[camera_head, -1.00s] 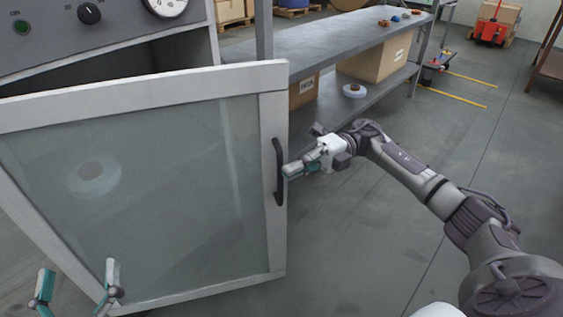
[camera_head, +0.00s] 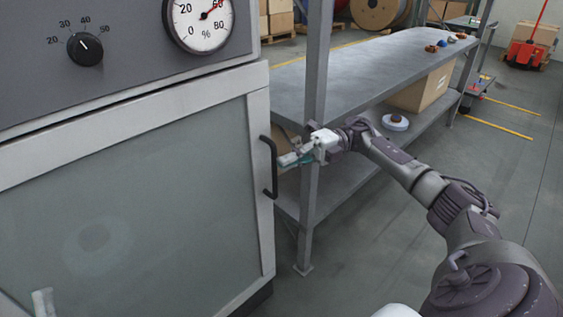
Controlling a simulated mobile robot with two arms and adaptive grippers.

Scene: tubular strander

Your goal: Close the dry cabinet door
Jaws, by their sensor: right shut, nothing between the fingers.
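The dry cabinet door (camera_head: 262,110) is a pale frame with a grey glass pane. It sits against, or very nearly against, the cabinet front (camera_head: 130,45); a thin dark line shows along its top edge. A dark bar handle (camera_head: 274,168) stands on the door's right side. My right gripper (camera_head: 283,160) is shut and empty, with its fingertips right beside the handle; I cannot tell whether they touch it.
A metal shelf unit (camera_head: 315,90) stands just right of the cabinet, its front post close behind my right gripper. The floor (camera_head: 525,180) at the right is clear.

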